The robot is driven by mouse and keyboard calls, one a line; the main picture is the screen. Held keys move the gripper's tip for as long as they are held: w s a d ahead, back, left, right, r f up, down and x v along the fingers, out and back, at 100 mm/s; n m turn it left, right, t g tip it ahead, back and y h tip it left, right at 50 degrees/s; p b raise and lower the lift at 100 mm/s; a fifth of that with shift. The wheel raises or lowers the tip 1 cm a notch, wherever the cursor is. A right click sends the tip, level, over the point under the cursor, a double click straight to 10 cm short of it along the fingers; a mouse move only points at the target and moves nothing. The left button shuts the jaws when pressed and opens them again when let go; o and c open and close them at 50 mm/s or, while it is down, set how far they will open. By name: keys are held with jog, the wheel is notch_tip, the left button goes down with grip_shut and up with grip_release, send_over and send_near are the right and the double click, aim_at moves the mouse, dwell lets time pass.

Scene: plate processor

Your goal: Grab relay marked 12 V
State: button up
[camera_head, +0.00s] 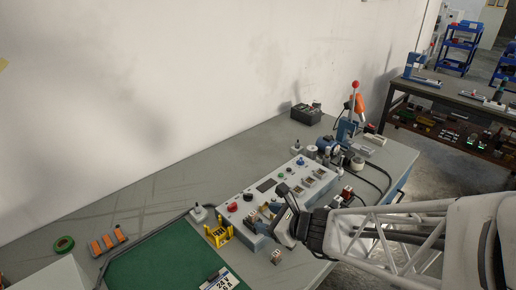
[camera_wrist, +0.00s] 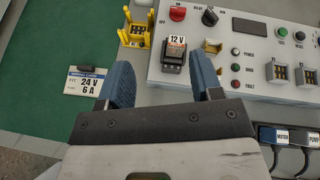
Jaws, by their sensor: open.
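A dark relay with a white label reading "12 V" (camera_wrist: 173,58) sits on the light grey control panel (camera_wrist: 236,95) in the wrist view. My gripper (camera_wrist: 160,64) is open, with its two blue fingers apart and nothing between them. The relay lies just beyond the fingertips, between their lines and nearer the right one. In the head view my gripper (camera_head: 274,214) is over the front left part of the panel, and I cannot make out the relay's label there.
A yellow holder (camera_wrist: 135,31) stands left of the panel. A card reading "24 V 6 A" (camera_wrist: 86,81) lies on the green mat (camera_wrist: 40,55). Knobs, buttons and sockets (camera_wrist: 278,73) fill the panel. Plugs marked MOTOR (camera_wrist: 275,135) and PUMP are at its front right.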

aim_at(253, 213)
jog(key=shift+w+d+f+m+t+h, duration=0.15)
jog(key=shift+w+f+m+t, duration=0.15)
jog(key=shift+f+m, duration=0.3)
jog(key=shift+w+f+m+t+h, duration=0.15)
jog(key=shift+w+f+m, duration=0.15)
jog(key=shift+f+m, duration=0.3)
jog(key=shift+w+d+f+m+t+h, duration=0.1)
jog(key=shift+w+f+m+t, duration=0.3)
jog(key=shift+m, duration=0.3)
jog(key=shift+s, duration=0.1)
jog(key=shift+x, duration=1.3)
jog(key=shift+x, duration=2.65)
jog(key=shift+c, duration=0.4)
jog(key=c, duration=0.9)
jog(key=shift+r, duration=0.15)
